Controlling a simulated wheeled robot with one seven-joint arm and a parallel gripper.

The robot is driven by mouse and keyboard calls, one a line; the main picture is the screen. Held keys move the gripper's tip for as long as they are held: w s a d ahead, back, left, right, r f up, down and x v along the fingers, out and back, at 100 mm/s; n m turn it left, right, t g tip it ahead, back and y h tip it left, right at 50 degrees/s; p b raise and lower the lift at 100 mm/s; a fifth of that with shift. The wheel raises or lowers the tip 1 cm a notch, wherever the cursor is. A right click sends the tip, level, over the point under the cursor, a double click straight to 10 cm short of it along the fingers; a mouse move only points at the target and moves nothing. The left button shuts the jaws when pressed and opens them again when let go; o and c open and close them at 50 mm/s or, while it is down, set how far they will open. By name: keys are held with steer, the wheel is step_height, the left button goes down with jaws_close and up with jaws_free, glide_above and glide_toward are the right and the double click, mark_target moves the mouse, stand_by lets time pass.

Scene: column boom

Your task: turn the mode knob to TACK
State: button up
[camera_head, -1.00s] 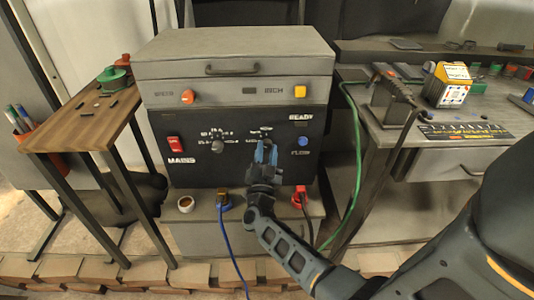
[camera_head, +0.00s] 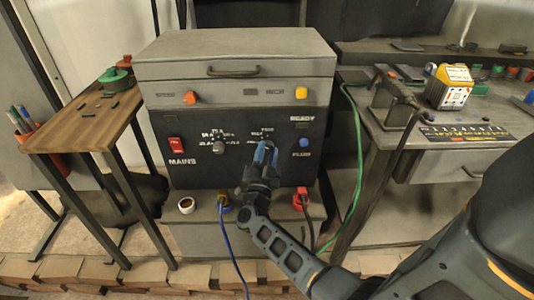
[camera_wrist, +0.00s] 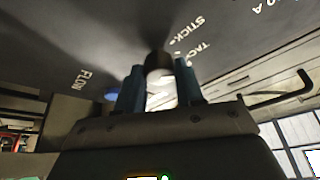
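The mode knob (camera_wrist: 158,65) is on the dark front panel (camera_head: 178,130) of the welding machine. In the wrist view it sits between the two blue fingers of my gripper (camera_wrist: 160,85), which fill in close on both its sides and appear shut on it. The labels STICK (camera_wrist: 187,31) and TACK (camera_wrist: 188,54) are printed to the right of the knob there. In the head view my gripper (camera_head: 265,153) reaches up to the knob on the right half of the panel. The knob's pointer is hidden, so its setting cannot be read.
Another knob (camera_head: 219,146) is left of mine, with the red mains switch (camera_head: 176,145) farther left. A blue cable (camera_head: 233,250) and a green hose (camera_head: 357,160) hang nearby. Tables flank the machine.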

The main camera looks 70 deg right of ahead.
steer(key=o, duration=0.4)
steer(key=shift+a, duration=0.1)
steer(key=v, duration=0.7)
steer(key=shift+a, duration=0.3)
steer(key=shift+f, duration=0.15)
